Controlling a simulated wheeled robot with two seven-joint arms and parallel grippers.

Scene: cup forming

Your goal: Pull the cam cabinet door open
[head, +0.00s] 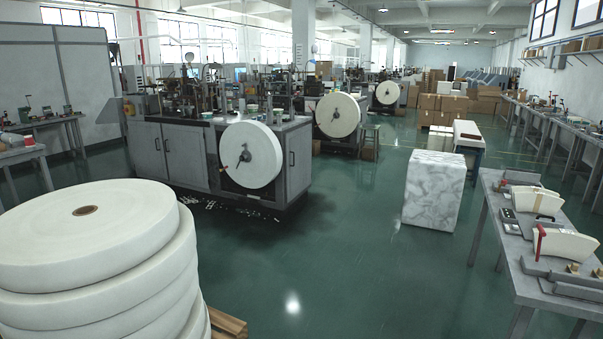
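A grey cup forming machine (215,140) stands left of the middle, across the floor from me. Its long front has two grey cabinet doors, a left door (147,160) and a right door (185,157), with small dark handles near the seam between them. Another grey panel with a dark handle (292,158) is on the machine's right end, beside a large white paper roll (250,154). All these doors look shut. I cannot tell which one is the cam cabinet door. Neither of my grippers is in view.
A stack of big white paper rolls (95,240) on a wooden pallet (228,323) fills the near left. A wrapped white block (434,190) stands right of the middle. A grey workbench (505,255) with paper blanks is at the right. Green floor (320,260) between is clear.

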